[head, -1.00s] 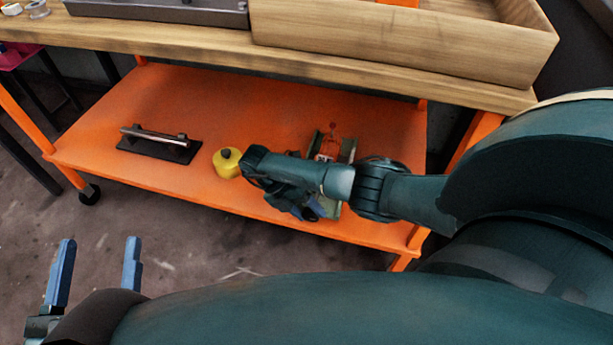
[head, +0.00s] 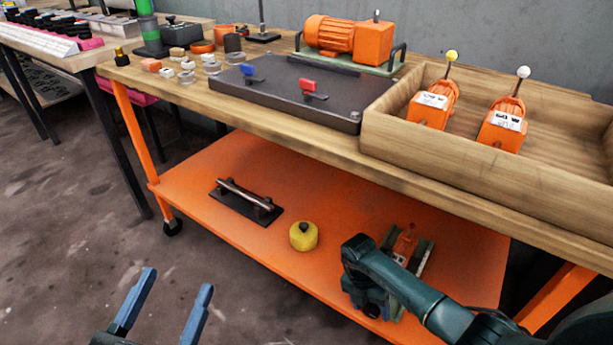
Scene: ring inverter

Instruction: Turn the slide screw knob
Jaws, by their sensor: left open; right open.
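On the orange lower shelf, a green slide device (head: 422,258) with a small orange part (head: 404,243) on top lies at the right. My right arm reaches over its near left side. My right gripper (head: 372,308) points down there, open, with its fingers mostly hidden behind its own body. The slide screw knob cannot be made out; that end of the device is covered by my arm. I cannot tell whether the gripper touches it. My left gripper (head: 165,305) is open and empty over the floor, in front of the shelf.
A yellow round weight (head: 303,236) and a dark plate with a bar handle (head: 246,202) are on the lower shelf (head: 215,168). Above, the wooden tabletop (head: 270,130) carries a black plate, an orange motor and a wooden tray (head: 480,165) overhanging the shelf.

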